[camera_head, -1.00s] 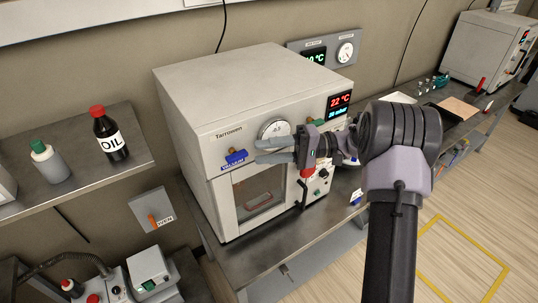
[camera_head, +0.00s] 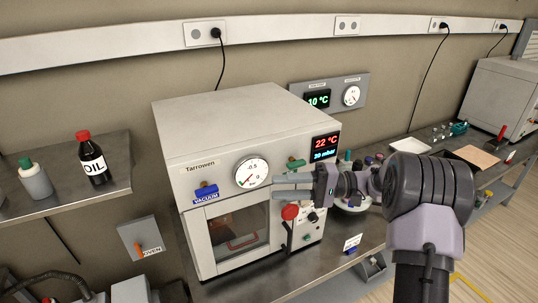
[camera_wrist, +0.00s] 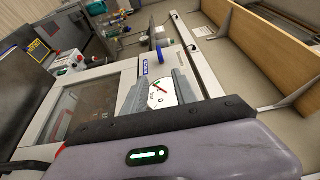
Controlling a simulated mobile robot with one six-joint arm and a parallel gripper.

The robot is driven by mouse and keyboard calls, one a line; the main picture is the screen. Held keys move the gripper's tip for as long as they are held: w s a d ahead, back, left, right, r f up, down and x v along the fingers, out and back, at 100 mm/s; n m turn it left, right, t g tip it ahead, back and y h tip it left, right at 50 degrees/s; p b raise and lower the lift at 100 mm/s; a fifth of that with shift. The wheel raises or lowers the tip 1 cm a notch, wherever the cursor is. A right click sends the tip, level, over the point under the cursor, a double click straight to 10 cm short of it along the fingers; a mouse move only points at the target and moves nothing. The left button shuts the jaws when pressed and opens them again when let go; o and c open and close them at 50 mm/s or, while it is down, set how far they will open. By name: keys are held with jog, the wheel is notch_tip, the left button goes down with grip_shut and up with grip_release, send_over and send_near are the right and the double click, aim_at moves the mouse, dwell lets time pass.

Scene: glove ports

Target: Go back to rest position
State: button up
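My gripper (camera_head: 276,187) is in front of the white vacuum oven (camera_head: 250,115), below and right of its round pressure gauge (camera_head: 251,173). Its two grey fingers are apart with nothing held between them. In the wrist view my gripper (camera_wrist: 160,88) also shows open, with the gauge (camera_wrist: 161,93) seen between the fingers. The blue vacuum valve handle (camera_head: 206,190) is left of the fingers and apart from them in the head view. The red knob (camera_head: 290,212) is just below the fingers. My arm extends from the right side and hides part of the bench.
The oven stands on a metal bench (camera_head: 340,262) along the wall. A shelf (camera_head: 110,170) at left holds an oil bottle (camera_head: 92,158) and a green-capped bottle (camera_head: 35,178). A display panel (camera_head: 330,92) is behind the oven.

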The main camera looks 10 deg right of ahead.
jog(key=s+a+f+g+h+b, duration=0.1)
jog(key=s+a+f+h+b, duration=0.2)
jog(key=s, duration=0.5)
jog(key=s+a+g+h+b, duration=0.1)
jog(key=s+a+h+b, duration=0.3)
jog(key=s+h, duration=0.3)
jog(key=s+d+f+m+t+h+b, duration=0.1)
jog(key=s+d+f+t+h+b, duration=0.1)
jog(key=s, duration=0.4)
jog(key=s+d+f+m+t+h+b, duration=0.2)
jog(key=s+d+f+t+h+b, duration=0.1)
jog(key=s+f, duration=0.3)
jog(key=shift+s+d+m+t+h, duration=0.3)
jog(key=shift+s+d+t+h, duration=0.1)
jog(key=shift+s+t+h, duration=0.35)
jog(key=shift+w, duration=0.15)
